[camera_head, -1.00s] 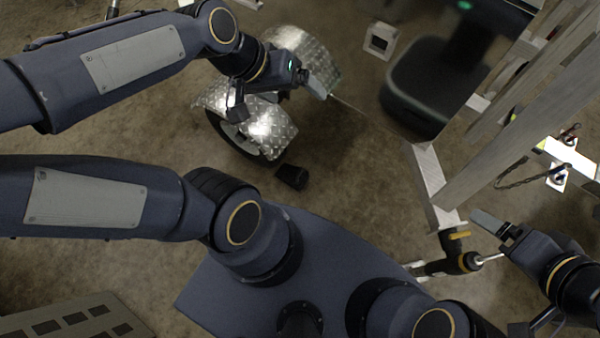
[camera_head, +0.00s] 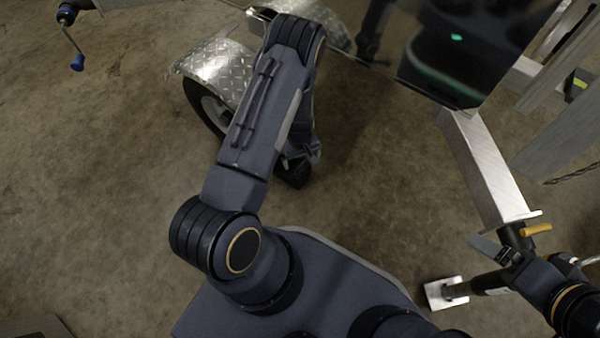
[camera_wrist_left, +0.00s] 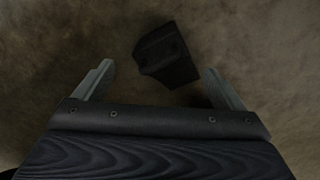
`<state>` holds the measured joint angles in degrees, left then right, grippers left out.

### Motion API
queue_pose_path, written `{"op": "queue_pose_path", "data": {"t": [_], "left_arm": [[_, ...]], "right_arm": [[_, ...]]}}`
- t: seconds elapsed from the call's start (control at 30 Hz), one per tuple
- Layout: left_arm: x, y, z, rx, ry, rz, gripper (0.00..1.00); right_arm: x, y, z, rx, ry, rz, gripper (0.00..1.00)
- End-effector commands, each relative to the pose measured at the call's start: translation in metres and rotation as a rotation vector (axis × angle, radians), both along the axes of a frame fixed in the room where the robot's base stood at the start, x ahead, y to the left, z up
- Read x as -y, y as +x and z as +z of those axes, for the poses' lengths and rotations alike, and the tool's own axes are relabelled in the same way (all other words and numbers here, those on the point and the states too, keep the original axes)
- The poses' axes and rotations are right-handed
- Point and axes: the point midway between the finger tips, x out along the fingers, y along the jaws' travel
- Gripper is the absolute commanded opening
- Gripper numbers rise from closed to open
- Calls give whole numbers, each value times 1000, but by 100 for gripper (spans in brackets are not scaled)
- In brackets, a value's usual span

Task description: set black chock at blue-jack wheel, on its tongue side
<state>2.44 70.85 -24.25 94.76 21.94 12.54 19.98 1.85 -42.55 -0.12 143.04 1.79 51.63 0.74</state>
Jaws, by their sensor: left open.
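The black chock (camera_head: 293,176) lies on the floor just below the wheel (camera_head: 204,108) under the diamond-plate fender (camera_head: 215,62); my left arm partly covers it. In the left wrist view the chock (camera_wrist_left: 166,55) lies beyond and between the spread fingertips of my left gripper (camera_wrist_left: 157,70), which is open and empty. In the head view my left gripper (camera_head: 302,158) points down over the chock, its fingers mostly hidden. The blue-handled jack (camera_head: 70,28) is at the upper left. My right gripper (camera_head: 496,250) is at the right, its jaw gap unclear.
A trailer tongue (camera_head: 487,165) runs down the right side to a jack with a yellow handle (camera_head: 536,230) and a square foot plate (camera_head: 446,293), close to my right gripper. A dark screen-like body (camera_head: 470,50) fills the upper right. The floor at left is clear.

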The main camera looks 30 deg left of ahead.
Motion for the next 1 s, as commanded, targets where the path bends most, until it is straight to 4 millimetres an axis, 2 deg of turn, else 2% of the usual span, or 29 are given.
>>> {"op": "queue_pose_path", "data": {"t": [0.03,0.1,0.57,1.0], "left_arm": [[-1,-3,-20,-9,11,1,91],[-1,-6,-31,-14,20,3,91],[-1,-8,-38,-17,25,3,91],[-1,-8,-101,-19,25,2,91]], "right_arm": [[0,0,-10,0,0,0,99],[0,0,-12,0,0,0,99],[0,0,-14,0,0,0,99],[0,0,-45,0,0,0,99]]}}
